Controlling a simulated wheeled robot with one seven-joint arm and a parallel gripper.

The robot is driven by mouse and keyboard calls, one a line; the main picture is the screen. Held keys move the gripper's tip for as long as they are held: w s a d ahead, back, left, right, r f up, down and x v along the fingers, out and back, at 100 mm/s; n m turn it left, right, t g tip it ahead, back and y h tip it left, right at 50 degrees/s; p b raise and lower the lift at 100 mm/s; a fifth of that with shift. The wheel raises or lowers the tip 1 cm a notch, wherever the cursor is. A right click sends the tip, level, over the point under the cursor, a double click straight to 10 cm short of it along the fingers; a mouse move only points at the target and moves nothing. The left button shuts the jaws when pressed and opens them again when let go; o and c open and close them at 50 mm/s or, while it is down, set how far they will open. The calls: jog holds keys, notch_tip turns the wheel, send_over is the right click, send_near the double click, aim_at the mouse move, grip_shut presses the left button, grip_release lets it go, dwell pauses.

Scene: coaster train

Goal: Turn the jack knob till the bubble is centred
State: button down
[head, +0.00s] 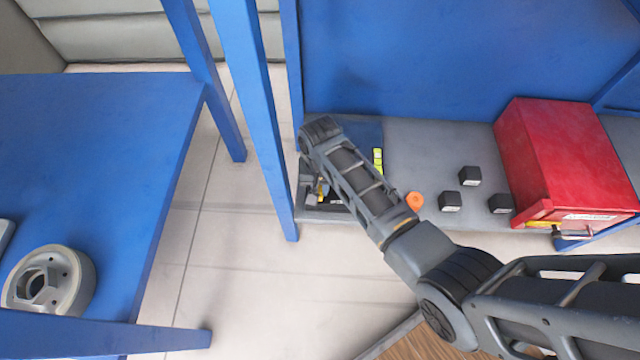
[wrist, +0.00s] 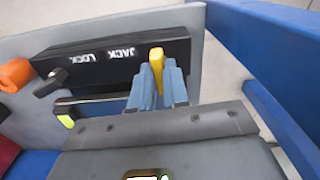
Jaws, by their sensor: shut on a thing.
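The yellow jack knob (wrist: 157,57) stands on a black panel (wrist: 110,58) marked JACK and LOCK, which read upside down in the wrist view. My gripper (wrist: 159,68) is shut on the knob, with one blue-grey finger on each side of it. In the head view my arm hides most of the panel, and only a bit of yellow shows by the gripper. The level's yellow-green vial (head: 378,161) lies right of my wrist in the head view. In the wrist view only a yellow-green end (wrist: 67,121) shows. I cannot tell where the bubble sits.
A black lever (wrist: 50,83) sits at the LOCK label. An orange knob (head: 414,201), several black blocks (head: 469,176) and a red box (head: 565,150) stand on the grey bench. A blue post (head: 255,110) rises close left of my gripper. A blue table (head: 90,150) is further left.

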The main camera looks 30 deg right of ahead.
jog(key=shift+r+n+p, duration=0.2)
jog(key=shift+n+p, duration=0.8)
jog(key=n+p, duration=0.2)
jog(key=n, duration=0.1)
jog(key=shift+n, duration=0.3)
jog(key=n+p, duration=0.2)
jog(key=n, duration=0.3)
jog(key=shift+f, duration=0.2)
jog(key=shift+n, duration=0.3)
jog(key=c, duration=1.1)
grip_release()
jog(key=shift+r, duration=0.1)
